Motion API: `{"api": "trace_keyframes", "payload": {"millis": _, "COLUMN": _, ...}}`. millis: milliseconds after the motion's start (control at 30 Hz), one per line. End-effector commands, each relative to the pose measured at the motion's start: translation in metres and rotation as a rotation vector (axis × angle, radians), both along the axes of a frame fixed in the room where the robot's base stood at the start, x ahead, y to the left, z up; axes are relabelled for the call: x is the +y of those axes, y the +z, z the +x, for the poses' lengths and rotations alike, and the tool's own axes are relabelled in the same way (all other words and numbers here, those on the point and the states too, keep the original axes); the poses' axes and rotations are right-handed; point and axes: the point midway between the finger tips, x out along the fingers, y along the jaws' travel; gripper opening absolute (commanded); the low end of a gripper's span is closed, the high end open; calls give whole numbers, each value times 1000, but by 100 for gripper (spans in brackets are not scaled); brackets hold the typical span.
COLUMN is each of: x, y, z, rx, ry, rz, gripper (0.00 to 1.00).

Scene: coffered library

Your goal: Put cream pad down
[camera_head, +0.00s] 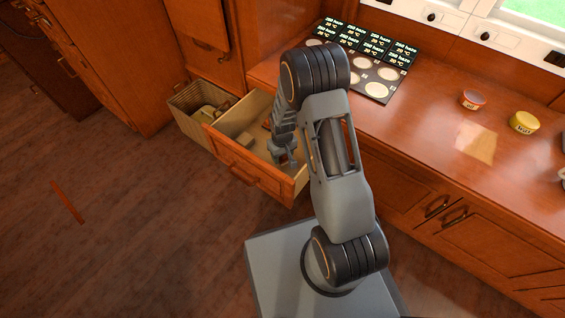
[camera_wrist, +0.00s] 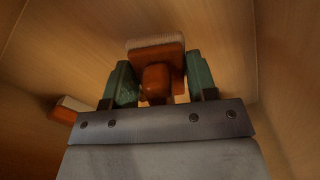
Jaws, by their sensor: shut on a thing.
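My gripper (camera_head: 284,158) is down inside an open wooden drawer (camera_head: 247,171). In the wrist view my gripper (camera_wrist: 158,82) has its two green fingers shut on the brown wooden knob of the cream pad (camera_wrist: 156,43). The pad has a brown wooden back and a pale cream edge on its far side. Its underside is hidden, so I cannot tell whether it touches the drawer floor. In the head view my arm and gripper hide the pad.
A second brown block with a pale edge (camera_wrist: 68,107) lies left of my gripper. A bin (camera_head: 190,121) with things in it stands behind the drawer. The counter (camera_head: 420,130) carries a hob panel (camera_head: 383,76), a red-lidded jar (camera_head: 473,99) and a yellow tub (camera_head: 524,122).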

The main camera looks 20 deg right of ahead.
Motion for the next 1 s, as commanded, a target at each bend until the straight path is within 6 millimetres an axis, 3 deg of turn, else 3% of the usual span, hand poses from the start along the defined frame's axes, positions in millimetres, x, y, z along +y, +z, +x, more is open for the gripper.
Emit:
{"api": "trace_keyframes", "payload": {"millis": 300, "x": 0, "y": -36, "z": 0, "rx": 1, "ry": -1, "rz": 0, "gripper": 34}}
{"api": "trace_keyframes", "payload": {"millis": 733, "x": 0, "y": -41, "z": 0, "rx": 0, "ry": -1, "rz": 0, "gripper": 34}}
{"api": "trace_keyframes", "payload": {"millis": 767, "x": 0, "y": -41, "z": 0, "rx": 0, "ry": -1, "rz": 0, "gripper": 53}}
{"api": "trace_keyframes", "payload": {"millis": 1000, "x": 0, "y": -40, "z": 0, "rx": 0, "ry": -1, "rz": 0, "gripper": 76}}
